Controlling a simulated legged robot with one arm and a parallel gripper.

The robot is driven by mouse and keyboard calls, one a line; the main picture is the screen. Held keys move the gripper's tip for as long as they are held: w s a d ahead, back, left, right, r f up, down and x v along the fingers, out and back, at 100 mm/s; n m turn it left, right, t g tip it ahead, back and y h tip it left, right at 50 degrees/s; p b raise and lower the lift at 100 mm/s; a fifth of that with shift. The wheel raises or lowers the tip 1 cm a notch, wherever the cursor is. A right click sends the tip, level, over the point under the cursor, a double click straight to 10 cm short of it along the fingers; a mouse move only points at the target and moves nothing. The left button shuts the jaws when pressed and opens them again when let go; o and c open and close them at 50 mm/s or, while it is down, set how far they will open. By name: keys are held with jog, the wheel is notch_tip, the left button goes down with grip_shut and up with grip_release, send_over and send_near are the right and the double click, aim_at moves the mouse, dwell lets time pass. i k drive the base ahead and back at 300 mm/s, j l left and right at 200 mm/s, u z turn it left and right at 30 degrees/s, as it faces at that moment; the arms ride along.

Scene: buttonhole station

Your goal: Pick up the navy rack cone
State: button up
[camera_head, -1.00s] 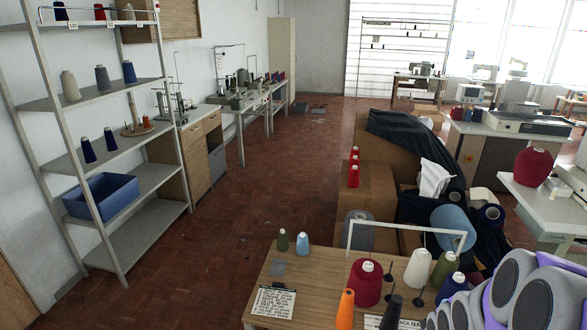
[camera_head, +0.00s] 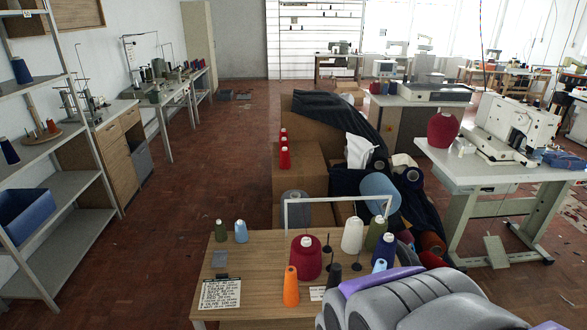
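A navy cone (camera_head: 384,247) stands upright near the right end of the wooden table, in the lower middle of the view. Its base is partly hidden by a smaller blue cone (camera_head: 379,266) in front. An olive cone (camera_head: 375,234) and a cream cone (camera_head: 352,236) stand behind and left of it. A large dark red cone (camera_head: 306,258) and an orange cone (camera_head: 291,287) stand further left. A white frame (camera_head: 338,198) rises over this group. My grey and purple arm parts fill the bottom right, close to the table's right end. My gripper cannot be made out.
The wooden table (camera_head: 262,258) also bears a written card (camera_head: 220,294) and two small cones at its left. Cartons (camera_head: 300,165) and dark cloth lie behind it. A sewing machine table (camera_head: 490,178) stands at right, shelves (camera_head: 62,235) at left. Red floor lies open between.

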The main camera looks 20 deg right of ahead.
aim_at(386, 245)
jog(key=z, duration=1.1)
